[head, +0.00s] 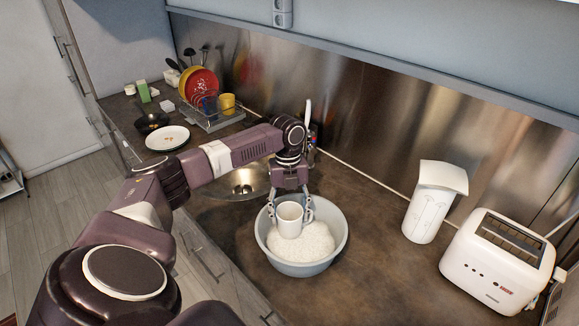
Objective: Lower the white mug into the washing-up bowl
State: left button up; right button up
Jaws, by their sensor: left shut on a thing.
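The white mug (289,221) is upright in the head view, over the washing-up bowl (272,258). The bowl is grey-blue and round and stands on the dark counter, with white foam (306,241) inside. My left gripper (291,207) points down from above with its fingers at the sides of the mug, and it is shut on the mug. The mug's lower part appears against the foam; I cannot tell whether it touches it. My right gripper is not in view.
A sink (243,183) lies behind and left of the bowl. A paper-towel-like white container (427,212) and a toaster (497,262) stand right.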

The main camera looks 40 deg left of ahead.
pick_arm(q)
jog(key=shift+f+b, duration=0.3)
jog(key=shift+f, duration=0.45)
dwell(0.4)
jog(key=o, duration=1.5)
jog(key=r, duration=0.8)
jog(key=a+r, duration=0.1)
jog(key=r, duration=0.3)
jog(key=shift+w, duration=0.4)
